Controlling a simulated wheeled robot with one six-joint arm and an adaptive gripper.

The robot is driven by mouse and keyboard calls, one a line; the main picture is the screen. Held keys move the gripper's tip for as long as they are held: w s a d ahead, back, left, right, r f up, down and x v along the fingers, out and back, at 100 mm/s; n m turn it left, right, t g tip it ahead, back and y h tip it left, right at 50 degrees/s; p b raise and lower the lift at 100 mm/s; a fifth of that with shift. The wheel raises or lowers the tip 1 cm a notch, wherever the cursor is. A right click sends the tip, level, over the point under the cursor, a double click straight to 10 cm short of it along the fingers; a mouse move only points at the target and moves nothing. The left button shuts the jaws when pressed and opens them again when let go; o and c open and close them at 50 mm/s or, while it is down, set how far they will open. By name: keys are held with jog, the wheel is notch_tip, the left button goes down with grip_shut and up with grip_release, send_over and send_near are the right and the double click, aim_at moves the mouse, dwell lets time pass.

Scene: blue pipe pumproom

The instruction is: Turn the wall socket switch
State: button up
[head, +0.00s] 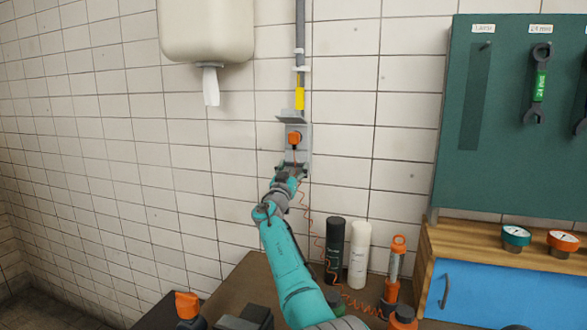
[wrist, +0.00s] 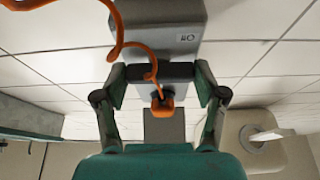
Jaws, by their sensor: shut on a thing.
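The grey wall socket (head: 305,140) is on the tiled wall with its lid raised. An orange plug (head: 294,138) sits in it, with a coiled orange cable. My gripper (head: 287,174) is at the lower part of the socket. In the wrist view my gripper (wrist: 160,72) has a fingertip on each side of a dark bar, the switch (wrist: 160,71), and is shut on it. The socket's grey body (wrist: 170,30) and the orange plug (wrist: 161,104) show there too. In the head view my gripper hides the switch.
A paper dispenser (head: 206,30) hangs at upper left. Black (head: 335,250) and white (head: 358,255) bottles and an orange tool (head: 397,262) stand below right. A green tool board (head: 510,120) is at right. The orange cable (head: 316,225) hangs beside my arm.

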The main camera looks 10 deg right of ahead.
jog(key=shift+f, duration=0.1)
jog(key=o, duration=1.1)
jog(key=shift+o, duration=0.2)
jog(key=v, duration=0.7)
jog(key=shift+s, duration=0.15)
jog(key=shift+a+f, duration=0.1)
jog(key=shift+s, duration=0.1)
